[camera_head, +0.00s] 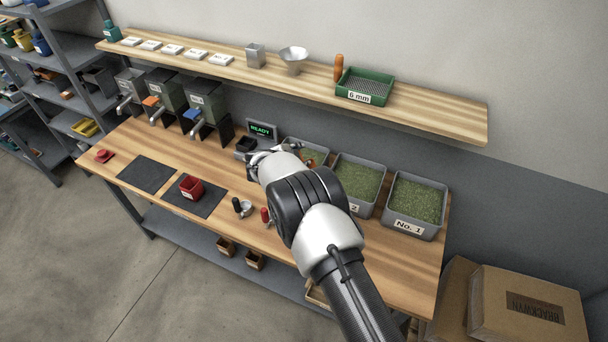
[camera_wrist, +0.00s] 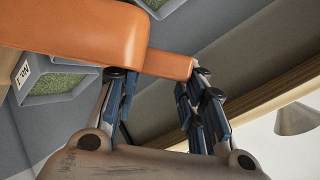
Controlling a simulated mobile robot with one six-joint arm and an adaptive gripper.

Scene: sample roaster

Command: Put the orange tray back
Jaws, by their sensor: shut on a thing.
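The orange tray (camera_wrist: 80,25) fills the upper left of the wrist view, close to the camera. Its narrow orange handle (camera_wrist: 170,63) lies between the fingers of my gripper (camera_wrist: 158,88), which is shut on it. In the head view my arm hides most of the tray. Only a small orange patch (camera_head: 308,158) shows beside my wrist, over the third bin, and I cannot tell for certain that it is the tray. My gripper's fingertips are not clear in the head view.
Grey bins of green beans, including No. 1 (camera_head: 417,205), stand along the bench's right side. The wall shelf (camera_head: 440,113) above holds a green 6 mm tray (camera_head: 365,87) and a metal funnel (camera_head: 294,58). Hoppers (camera_head: 205,100) stand left.

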